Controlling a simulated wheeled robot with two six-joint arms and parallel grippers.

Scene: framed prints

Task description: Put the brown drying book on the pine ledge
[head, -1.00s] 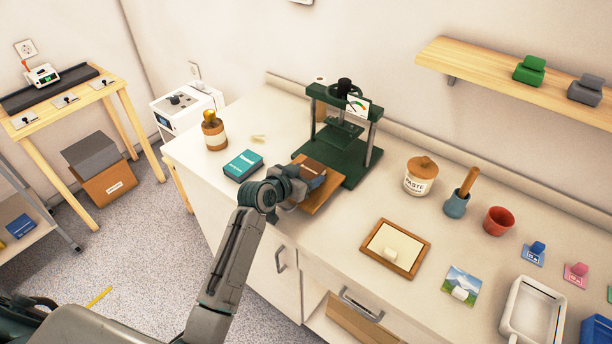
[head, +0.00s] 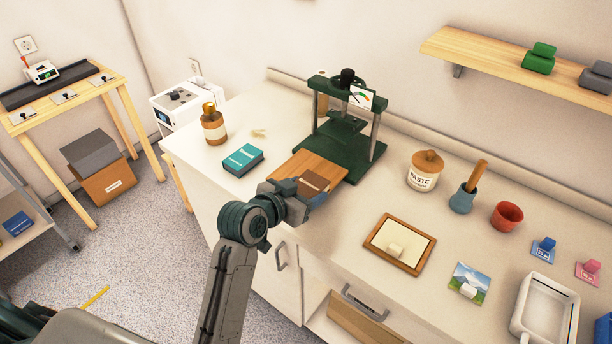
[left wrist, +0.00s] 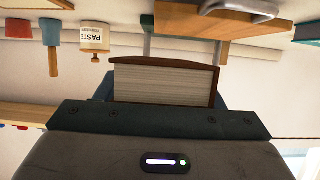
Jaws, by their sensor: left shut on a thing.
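The brown drying book (head: 314,182) is in the jaws of my left gripper (head: 308,194), at the front right of the wooden board by the green press. In the left wrist view, which is upside down, the book (left wrist: 165,82) shows its pale page edges and brown cover between the jaws. I cannot tell its height above the counter. The pine ledge (head: 490,62) is the pale wall shelf at the upper right, well away from the gripper. My right gripper is not in view.
The green press (head: 345,145) stands behind the wooden board (head: 300,168). A teal book (head: 243,160) lies to the left. A paste jar (head: 424,172), blue pot (head: 463,200) and red cup (head: 507,216) stand to the right. Green (head: 539,60) and grey (head: 597,78) objects sit on the ledge.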

